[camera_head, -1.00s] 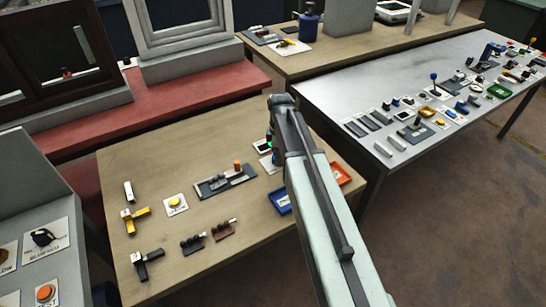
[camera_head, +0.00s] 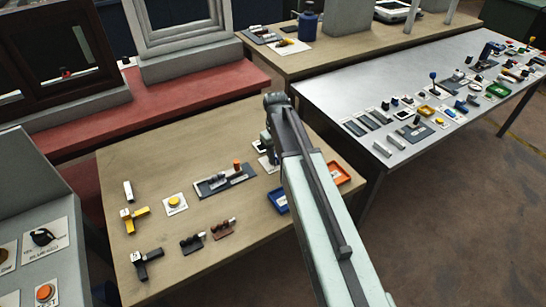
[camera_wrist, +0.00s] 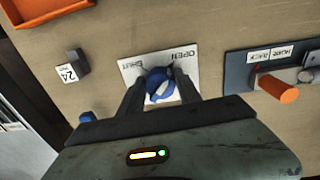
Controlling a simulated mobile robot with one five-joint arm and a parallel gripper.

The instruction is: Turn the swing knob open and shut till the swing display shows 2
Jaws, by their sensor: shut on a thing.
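A round blue knob (camera_wrist: 160,90) stands on a white plate (camera_wrist: 131,66) in the wrist view. In the head view my gripper (camera_head: 267,140) is at the far right part of the wooden table, and the knob is mostly hidden behind my arm.
In the wrist view, a dark block with a white tag reading 24 (camera_wrist: 70,68) is left of the knob, an orange tray (camera_wrist: 40,12) is at top left, and an orange-handled slider panel (camera_wrist: 237,72) is at right. A metal table (camera_head: 350,90) stands beyond.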

